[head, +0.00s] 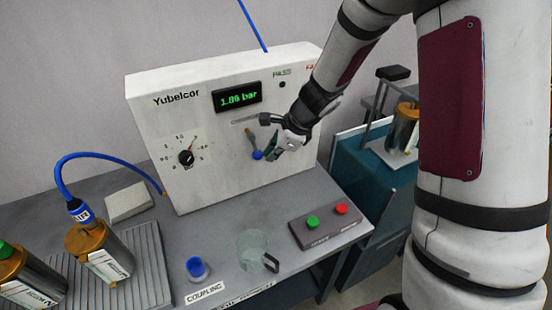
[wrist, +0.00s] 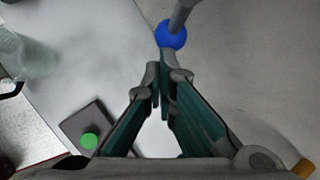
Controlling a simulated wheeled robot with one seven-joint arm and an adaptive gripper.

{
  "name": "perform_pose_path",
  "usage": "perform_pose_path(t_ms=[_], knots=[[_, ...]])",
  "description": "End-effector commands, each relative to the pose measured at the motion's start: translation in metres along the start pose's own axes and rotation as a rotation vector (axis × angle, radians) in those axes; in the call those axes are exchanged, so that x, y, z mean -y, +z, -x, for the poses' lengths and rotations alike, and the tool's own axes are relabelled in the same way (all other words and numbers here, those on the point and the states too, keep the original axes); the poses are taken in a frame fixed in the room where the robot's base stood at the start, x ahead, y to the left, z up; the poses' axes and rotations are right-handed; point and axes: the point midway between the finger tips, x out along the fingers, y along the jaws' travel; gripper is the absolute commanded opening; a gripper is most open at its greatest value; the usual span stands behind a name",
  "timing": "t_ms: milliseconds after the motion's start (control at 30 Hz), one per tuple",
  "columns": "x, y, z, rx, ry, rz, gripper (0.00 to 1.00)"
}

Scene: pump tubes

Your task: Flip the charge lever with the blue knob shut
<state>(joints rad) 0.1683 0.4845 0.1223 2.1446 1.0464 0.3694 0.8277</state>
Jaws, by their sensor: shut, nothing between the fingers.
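The charge lever hangs from the front of the white Yubelcor panel (head: 230,165), with its blue knob (head: 257,155) at the lower end, pointing down and slightly right. My gripper (head: 270,150) is shut and empty, just right of the knob in the head view. In the wrist view the blue knob (wrist: 172,34) is just beyond my closed fingertips (wrist: 163,68), with the grey lever shaft running up from it. The fingertips are very close to the knob; I cannot tell whether they touch it. My wrist hides part of the panel.
The green display (head: 238,99) reads about 1.86 bar. A dial (head: 186,157) is at the panel's left. Below stand a clear jug (head: 252,252), a blue coupling (head: 196,268) and a button box (head: 330,228). Pump tubes (head: 100,255) stand at left. Bench in front of the panel is partly clear.

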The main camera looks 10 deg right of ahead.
Motion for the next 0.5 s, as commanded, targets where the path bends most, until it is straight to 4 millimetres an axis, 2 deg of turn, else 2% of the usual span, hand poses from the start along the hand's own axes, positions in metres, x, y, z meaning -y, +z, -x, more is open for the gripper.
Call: perform_pose_path(t_ms=[100,500], knots=[[-0.0044,0.0021,-0.0062,0.000,0.002,0.001,0.00],[-0.0059,0.0033,-0.0062,-0.001,0.001,0.002,0.00]])
